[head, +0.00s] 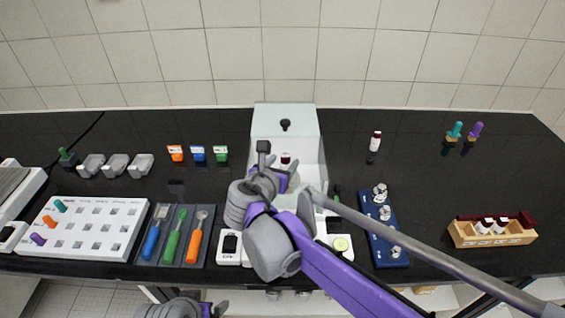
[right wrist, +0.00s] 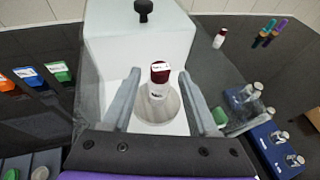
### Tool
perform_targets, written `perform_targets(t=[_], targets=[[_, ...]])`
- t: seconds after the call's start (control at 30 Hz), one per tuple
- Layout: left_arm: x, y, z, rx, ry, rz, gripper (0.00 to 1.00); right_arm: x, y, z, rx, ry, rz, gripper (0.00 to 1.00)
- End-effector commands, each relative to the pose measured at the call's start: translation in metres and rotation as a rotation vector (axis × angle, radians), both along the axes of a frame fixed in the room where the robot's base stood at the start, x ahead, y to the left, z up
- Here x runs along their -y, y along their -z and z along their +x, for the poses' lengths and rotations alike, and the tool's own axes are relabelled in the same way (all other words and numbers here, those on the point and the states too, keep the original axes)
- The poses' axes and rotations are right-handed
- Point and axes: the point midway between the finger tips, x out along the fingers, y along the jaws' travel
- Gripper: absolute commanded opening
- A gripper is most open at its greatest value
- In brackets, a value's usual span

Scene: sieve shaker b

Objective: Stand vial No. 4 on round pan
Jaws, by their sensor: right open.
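A vial with a dark red cap and white label (right wrist: 159,80) stands upright on the round pan (right wrist: 175,108) inside the white balance chamber, in the right wrist view. Its number is too small to read. In the head view its cap (head: 286,159) shows just behind my right gripper (head: 272,172), which hides the pan. My right gripper (right wrist: 158,100) is open, with one finger on each side of the vial and a gap to both. Part of my left arm's end (head: 185,308) shows at the bottom edge; its jaws cannot be made out.
The chamber (head: 284,112) has walls close around my fingers. Another red-capped vial (head: 375,141) stands on the dark bench at right. A wooden rack (head: 492,238) holds more vials. A blue block with metal weights (head: 388,245) lies right of the balance. A white pegboard (head: 80,228) is at left.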

Motion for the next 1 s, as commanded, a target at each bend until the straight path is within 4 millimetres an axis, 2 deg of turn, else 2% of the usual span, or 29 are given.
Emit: perform_targets(t=[0.13, 0.23, 0.7, 0.83, 1.0], targets=[[0.000, -0.002, 0.001, 0.001, 0.000, 0.000, 1.00, 0.000, -0.003, 0.000, 0.000, 0.000, 0.000, 0.59], [0.000, -0.001, 0.000, 0.001, 0.000, 0.000, 1.00, -0.003, -0.005, -0.008, 0.000, -0.003, 0.000, 0.59], [0.000, 0.001, 0.000, 0.000, 0.000, 0.000, 1.00, -0.030, -0.040, -0.089, 0.000, -0.004, 0.000, 0.59], [0.000, 0.001, 0.000, 0.000, 0.000, 0.000, 1.00, -0.033, -0.046, -0.101, 0.000, -0.002, 0.001, 0.59], [0.000, 0.001, 0.000, 0.000, 0.000, 0.000, 1.00, -0.034, -0.048, -0.106, 0.000, 0.000, 0.000, 0.59]])
